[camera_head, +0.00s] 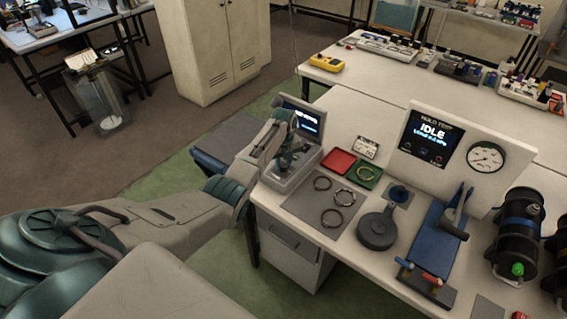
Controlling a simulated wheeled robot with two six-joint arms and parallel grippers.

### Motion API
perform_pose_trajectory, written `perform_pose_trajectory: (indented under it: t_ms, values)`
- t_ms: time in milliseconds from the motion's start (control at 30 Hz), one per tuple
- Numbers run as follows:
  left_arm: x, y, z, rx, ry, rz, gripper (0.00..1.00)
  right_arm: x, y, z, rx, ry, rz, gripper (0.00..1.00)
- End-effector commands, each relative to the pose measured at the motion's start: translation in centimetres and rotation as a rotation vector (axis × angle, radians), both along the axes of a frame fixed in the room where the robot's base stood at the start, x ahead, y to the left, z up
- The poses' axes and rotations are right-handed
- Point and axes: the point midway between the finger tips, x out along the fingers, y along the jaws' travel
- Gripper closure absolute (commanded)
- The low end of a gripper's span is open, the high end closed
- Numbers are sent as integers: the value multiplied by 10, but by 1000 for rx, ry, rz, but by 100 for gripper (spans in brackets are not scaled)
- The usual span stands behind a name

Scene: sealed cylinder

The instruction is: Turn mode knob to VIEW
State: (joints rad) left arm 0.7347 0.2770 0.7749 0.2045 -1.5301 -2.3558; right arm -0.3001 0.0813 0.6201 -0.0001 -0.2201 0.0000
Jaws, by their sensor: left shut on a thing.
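A small grey device (296,175) with a raised lid and a lit blue-white screen (308,121) stands at the left end of the workbench. My left arm reaches in from the left, and my left gripper (287,160) is over the device's top panel, in front of the screen. It is shut on what appears to be the mode knob, which the fingers mostly hide. The knob's marking and the screen's words are too small to read. My right gripper is not in view.
Right of the device are a red tray (339,161), a green tray (367,174) and a grey mat (312,208) with several rings. Further right stand a round dark lid (377,231), a blue fixture (432,243), a panel reading IDLE (433,130), a gauge (486,157) and a black cylinder (517,240).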

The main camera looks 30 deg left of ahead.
Motion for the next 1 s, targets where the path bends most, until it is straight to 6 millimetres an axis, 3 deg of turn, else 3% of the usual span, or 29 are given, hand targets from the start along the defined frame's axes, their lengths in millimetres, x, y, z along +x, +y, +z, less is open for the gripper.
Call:
perform_pose_trajectory:
  t_ms: [1000]
  values:
    - [0,0,2,1,-1,914,96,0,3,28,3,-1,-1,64]
